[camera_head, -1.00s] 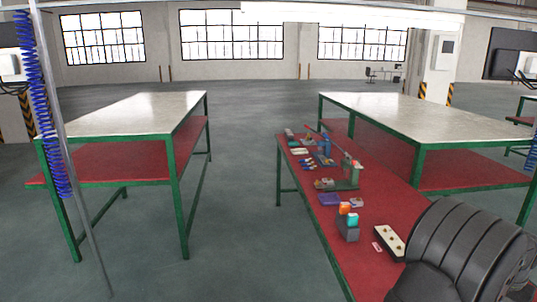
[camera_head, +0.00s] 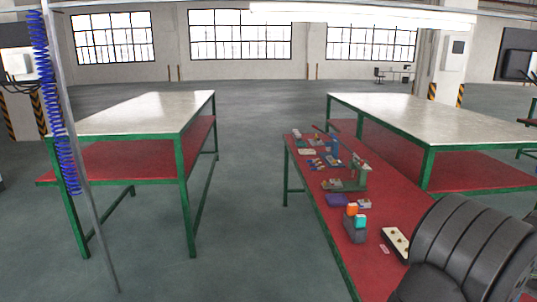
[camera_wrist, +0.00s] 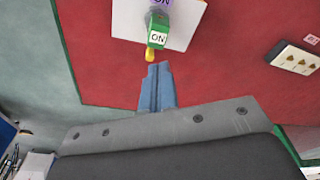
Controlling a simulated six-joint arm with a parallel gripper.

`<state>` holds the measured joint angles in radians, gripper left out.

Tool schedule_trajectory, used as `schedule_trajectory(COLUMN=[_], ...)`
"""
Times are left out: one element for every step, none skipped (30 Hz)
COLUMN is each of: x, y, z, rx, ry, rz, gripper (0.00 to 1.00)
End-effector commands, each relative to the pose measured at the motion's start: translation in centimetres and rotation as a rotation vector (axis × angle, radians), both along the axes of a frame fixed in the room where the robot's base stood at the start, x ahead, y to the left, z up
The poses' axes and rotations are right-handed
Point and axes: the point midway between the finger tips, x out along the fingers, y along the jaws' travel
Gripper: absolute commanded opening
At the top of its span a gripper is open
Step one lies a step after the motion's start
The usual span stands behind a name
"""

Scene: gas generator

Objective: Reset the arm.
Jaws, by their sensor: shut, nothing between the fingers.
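My gripper (camera_wrist: 157,70) shows in the wrist view as two blue fingers pressed together, with nothing between them. Its tips point at a small green block (camera_wrist: 160,27) with a white "ON" label and a yellow end. A small gap shows between tips and yellow end in the picture; I cannot tell the true distance. The green block sits over a pale plate (camera_wrist: 188,22) on the red bench top (camera_wrist: 100,60). In the head view my dark arm fills the lower right, and the gripper itself is not seen.
The red bench (camera_head: 350,270) carries a grey box with orange and cyan tops (camera_head: 354,225), a white strip with dark knobs (camera_head: 396,243) and several small parts further back. Pale-topped green tables stand left (camera_head: 145,113) and right (camera_head: 430,118). Open floor lies between left table and bench.

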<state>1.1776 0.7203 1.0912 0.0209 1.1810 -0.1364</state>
Motion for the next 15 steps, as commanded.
schedule_trajectory(x=[0.0,0.0,0.0,0.0,0.0,0.0,0.0,0.0,0.0,0.0,0.0,0.0,0.0,0.0,0.0], y=[0.0,0.0,0.0,0.1,0.1,0.1,0.1,0.1,0.0,0.0,0.1,0.0,0.0,0.0,0.0], z=[-0.6,-0.9,-1.5,-1.9,-2.4,-3.1,-3.5,-4.0,-4.6,-5.0,-5.4,-5.8,-6.1,-6.4,-6.7], rx=[0.003,0.003,0.003,0.003,0.004,0.003,0.004,0.004,0.003,0.003,0.003,0.002,0.002,0.002,0.002], ry=[0.001,0.001,0.001,0.001,0.001,0.001,0.001,0.001,0.001,0.001,0.001,0.001,0.001,0.001,0.001], rz=[0.000,0.000,0.000,0.000,0.000,0.000,0.000,0.000,0.000,0.000,0.000,0.000,0.000,0.000,0.000], gripper=[0.00,0.00,0.00,0.00,0.00,0.00,0.00,0.00,0.00,0.00,0.00,0.00,0.00,0.00,0.00])
